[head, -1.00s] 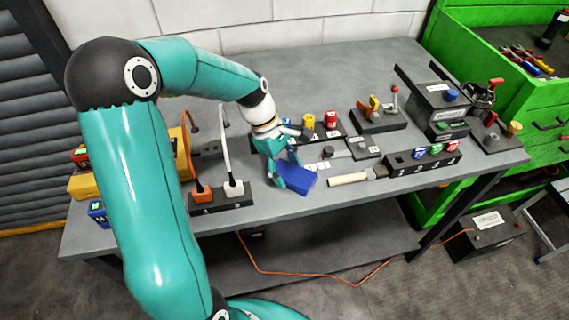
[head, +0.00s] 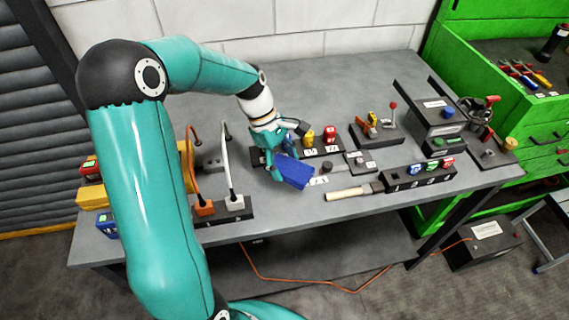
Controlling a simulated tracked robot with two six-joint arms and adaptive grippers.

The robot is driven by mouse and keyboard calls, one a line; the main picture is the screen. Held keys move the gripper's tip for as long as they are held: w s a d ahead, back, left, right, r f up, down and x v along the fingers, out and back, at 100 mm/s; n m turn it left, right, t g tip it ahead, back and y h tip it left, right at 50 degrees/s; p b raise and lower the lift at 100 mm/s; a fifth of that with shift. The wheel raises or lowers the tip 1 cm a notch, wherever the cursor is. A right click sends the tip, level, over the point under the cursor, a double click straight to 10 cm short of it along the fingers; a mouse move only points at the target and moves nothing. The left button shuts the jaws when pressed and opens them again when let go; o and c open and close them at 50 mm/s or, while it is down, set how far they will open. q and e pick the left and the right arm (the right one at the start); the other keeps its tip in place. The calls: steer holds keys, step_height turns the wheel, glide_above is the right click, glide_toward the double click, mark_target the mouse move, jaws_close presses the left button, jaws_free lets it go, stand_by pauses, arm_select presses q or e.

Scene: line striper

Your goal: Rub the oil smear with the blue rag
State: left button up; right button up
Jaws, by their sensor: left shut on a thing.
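My left gripper (head: 275,160) is over the middle of the grey workbench (head: 270,212), shut on a blue rag (head: 294,173). The rag sticks out to the right of the fingers as a flat, tilted block. I cannot tell whether its underside touches the bench top. No oil smear shows; the rag, gripper and arm cover part of the bench. My right gripper is not in view.
A black socket block with an orange plug (head: 204,208) and a white plug (head: 236,203) stands left of the rag. A wooden-handled tool (head: 348,193) lies to the right. The bench's front strip is clear.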

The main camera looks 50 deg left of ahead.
arm_select(q)
steer(key=shift+r+p, duration=1.3)
steer(key=shift+r, duration=0.55)
